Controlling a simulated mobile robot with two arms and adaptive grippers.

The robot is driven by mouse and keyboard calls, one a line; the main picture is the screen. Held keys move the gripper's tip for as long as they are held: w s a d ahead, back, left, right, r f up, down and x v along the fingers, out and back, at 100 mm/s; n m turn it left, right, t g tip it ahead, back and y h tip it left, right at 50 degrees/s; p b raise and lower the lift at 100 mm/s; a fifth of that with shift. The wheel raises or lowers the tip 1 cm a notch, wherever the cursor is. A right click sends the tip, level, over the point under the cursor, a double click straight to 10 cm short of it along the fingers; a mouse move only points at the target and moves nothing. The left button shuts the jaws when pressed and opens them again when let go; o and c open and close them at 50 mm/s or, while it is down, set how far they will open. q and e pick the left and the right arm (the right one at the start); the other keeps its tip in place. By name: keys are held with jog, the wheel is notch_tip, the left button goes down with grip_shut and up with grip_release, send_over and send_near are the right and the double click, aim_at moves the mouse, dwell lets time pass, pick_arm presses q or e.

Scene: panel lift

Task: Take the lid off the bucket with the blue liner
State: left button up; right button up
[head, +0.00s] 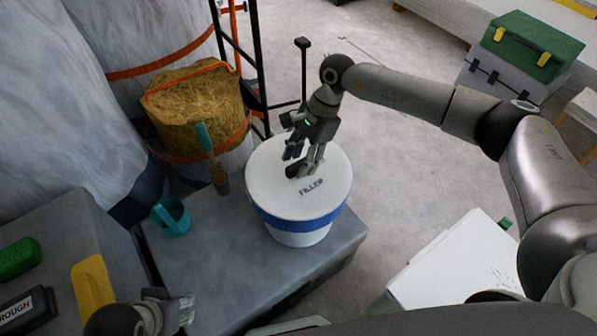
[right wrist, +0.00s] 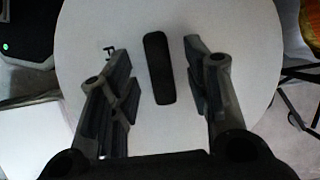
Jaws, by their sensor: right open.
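The white bucket (head: 300,239) stands on a grey block, with a blue liner band (head: 285,220) showing under its rim. A round white lid (head: 325,200) marked FILLER covers the bucket. My right gripper (head: 298,163) is over the lid, fingers pointing down at it. In the right wrist view the open fingers (right wrist: 157,62) stand on both sides of a dark bar-shaped handle (right wrist: 159,68) on the lid, with gaps on each side. The head view mostly hides the handle behind the fingers. My left gripper (head: 178,312) is at the bottom left, away from the bucket; its opening is unclear.
The grey block (head: 205,270) also bears a teal cup (head: 171,217) and a teal-handled brush (head: 211,158). A tub with yellow-brown fill (head: 195,105) stands behind. A green-lidded toolbox (head: 525,45) is at the far right.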

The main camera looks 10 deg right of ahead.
aim_at(293, 166)
jog(key=shift+a+f, duration=0.1)
jog(key=shift+f, duration=0.2)
grip_shut()
jog(key=shift+r, duration=0.1)
jog(key=shift+r, duration=0.5)
notch_tip(293, 166, up, 3)
jog(key=shift+f+p, duration=0.2)
jog(key=shift+p, duration=0.2)
pick_arm(q)
jog(key=p+x, duration=0.1)
jog(key=x, duration=0.5)
jog(key=shift+s+f+p, duration=0.2)
jog(key=shift+f+p, duration=0.1)
pick_arm(e)
jog(key=s+a+r, duration=0.3)
jog(key=s+r, duration=0.6)
jog(key=s, duration=0.4)
jog(key=shift+s+r, duration=0.15)
jog(key=shift+s, duration=0.25)
